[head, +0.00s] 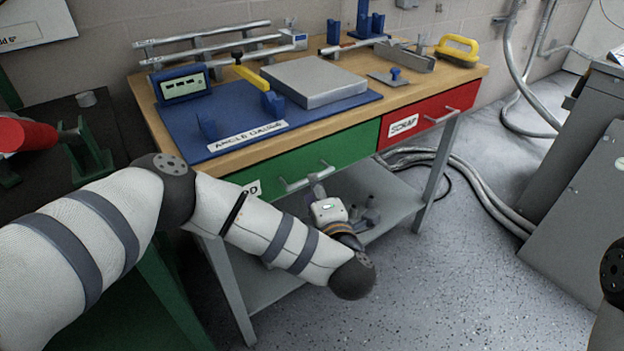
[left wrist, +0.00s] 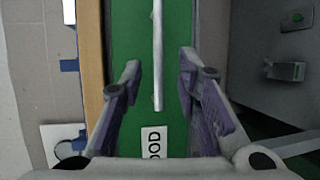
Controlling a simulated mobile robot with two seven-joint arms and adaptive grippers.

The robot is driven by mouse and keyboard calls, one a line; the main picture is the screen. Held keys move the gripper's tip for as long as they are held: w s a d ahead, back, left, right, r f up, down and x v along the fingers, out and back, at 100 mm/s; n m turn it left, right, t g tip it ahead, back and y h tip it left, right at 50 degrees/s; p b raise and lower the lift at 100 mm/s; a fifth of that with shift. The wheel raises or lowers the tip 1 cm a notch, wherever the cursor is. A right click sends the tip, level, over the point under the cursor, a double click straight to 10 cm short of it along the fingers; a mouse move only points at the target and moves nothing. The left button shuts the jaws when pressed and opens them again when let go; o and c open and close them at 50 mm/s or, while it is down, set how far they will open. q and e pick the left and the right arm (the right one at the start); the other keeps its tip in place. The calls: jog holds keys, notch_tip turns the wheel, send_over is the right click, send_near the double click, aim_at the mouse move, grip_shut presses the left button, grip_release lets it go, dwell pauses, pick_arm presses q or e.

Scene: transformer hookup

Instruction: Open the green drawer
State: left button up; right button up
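The green drawer (head: 340,150) is in the left front of the workbench and looks shut, its face in line with the red drawer beside it. Its metal bar handle (head: 307,178) is partly hidden by my left gripper (head: 316,188), which is at the drawer's front. In the left wrist view my left gripper (left wrist: 160,66) is open, its fingers apart on either side of the handle (left wrist: 157,40), with no visible contact. The white label (left wrist: 153,142) reads "OOD"; my arm partly covers it in the head view. My right gripper is out of view.
The red drawer (head: 425,117), labelled SCRAP, is to the right. A blue mat (head: 215,134) with a grey block (head: 313,80) lies on the benchtop. A lower shelf (head: 400,208) is under the drawers. Open floor (head: 460,270) lies in front; a grey cabinet (head: 585,190) stands right.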

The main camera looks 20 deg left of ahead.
pick_arm(q)
jog(key=x, duration=0.4)
jog(key=shift+w+a+f, duration=0.1)
jog(key=shift+w+a, duration=0.05)
jog(key=shift+w, duration=0.2)
jog(key=shift+w+a, duration=0.15)
jog(key=shift+w, duration=0.15)
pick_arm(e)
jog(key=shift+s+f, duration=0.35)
pick_arm(q)
grip_shut()
